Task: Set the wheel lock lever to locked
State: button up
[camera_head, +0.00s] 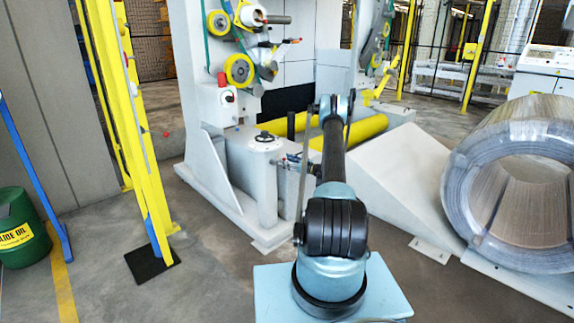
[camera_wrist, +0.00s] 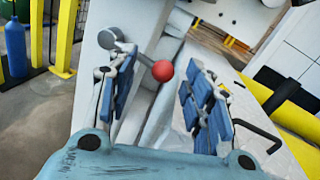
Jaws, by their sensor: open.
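The wheel lock lever shows in the wrist view as a red ball knob (camera_wrist: 162,71) on a thin grey arm, which runs to a round grey hub (camera_wrist: 112,38) on a pale machine block. My gripper (camera_wrist: 160,66) is open, with blue pads on both fingers. In the picture the red knob lies between the fingertips, apart from both pads. How deep it sits between them I cannot tell. In the head view my gripper (camera_head: 293,160) is small and partly hidden behind my arm, beside the pale machine block (camera_head: 240,175).
Yellow rollers (camera_head: 355,130) lie right of the block. A large wire coil (camera_head: 470,185) stands at the right by a pale ramp (camera_head: 395,190). A yellow post (camera_head: 140,130) and a green drum (camera_head: 22,225) stand at the left.

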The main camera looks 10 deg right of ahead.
grip_shut()
jog(key=shift+w+a, duration=0.1)
dwell(0.3)
